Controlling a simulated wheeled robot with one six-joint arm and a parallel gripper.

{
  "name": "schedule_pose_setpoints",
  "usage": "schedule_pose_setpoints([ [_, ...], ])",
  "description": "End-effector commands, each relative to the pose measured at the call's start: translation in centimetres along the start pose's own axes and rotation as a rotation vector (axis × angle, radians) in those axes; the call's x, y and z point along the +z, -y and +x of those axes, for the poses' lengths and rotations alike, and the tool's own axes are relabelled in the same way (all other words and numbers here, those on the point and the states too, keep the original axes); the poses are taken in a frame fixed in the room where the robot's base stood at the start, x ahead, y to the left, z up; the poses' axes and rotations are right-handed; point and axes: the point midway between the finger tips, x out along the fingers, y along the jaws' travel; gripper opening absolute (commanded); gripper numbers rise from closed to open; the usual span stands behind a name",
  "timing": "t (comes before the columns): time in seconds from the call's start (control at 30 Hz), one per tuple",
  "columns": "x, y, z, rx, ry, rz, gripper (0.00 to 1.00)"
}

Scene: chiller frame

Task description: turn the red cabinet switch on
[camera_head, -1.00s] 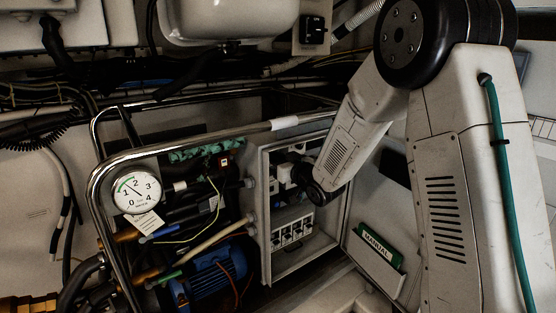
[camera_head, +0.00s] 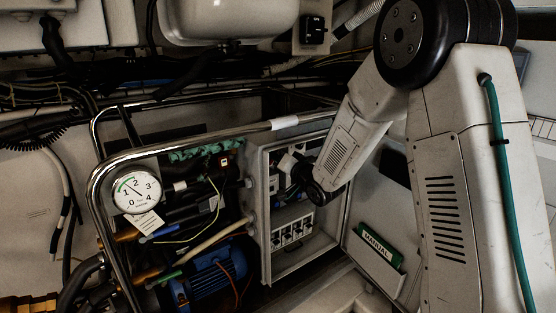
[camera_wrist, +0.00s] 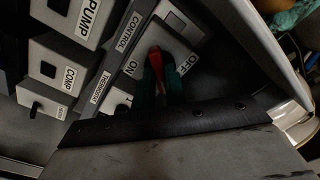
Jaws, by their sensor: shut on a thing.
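The red cabinet switch (camera_wrist: 155,57) shows in the wrist view on a pale plate with ON and OFF labels to either side of its lower part. Its handle points up in the picture. My gripper (camera_wrist: 158,84) has teal fingertips shut on the red handle, and they hide its lower part. In the head view my gripper (camera_head: 289,163) is inside the open grey control cabinet (camera_head: 266,240), and the red switch cannot be made out there.
The PUMP (camera_wrist: 82,16) and COMP (camera_wrist: 57,65) switch blocks sit to the left in the wrist view. The cabinet wall (camera_wrist: 268,55) runs close on the right. In the head view, a chrome rail (camera_head: 190,143), a gauge (camera_head: 136,190) and the MANUAL holder (camera_head: 372,265) surround the cabinet.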

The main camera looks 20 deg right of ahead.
Motion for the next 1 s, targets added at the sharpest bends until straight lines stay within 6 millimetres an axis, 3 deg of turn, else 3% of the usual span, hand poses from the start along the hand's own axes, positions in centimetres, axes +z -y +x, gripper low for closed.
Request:
schedule_pose_setpoints([
  [0.6,-0.12,-0.04,0.03,-0.001,-0.003,0.570,0.00],
  [1.0,-0.13,-0.07,0.03,-0.001,-0.003,0.810,0.00],
])
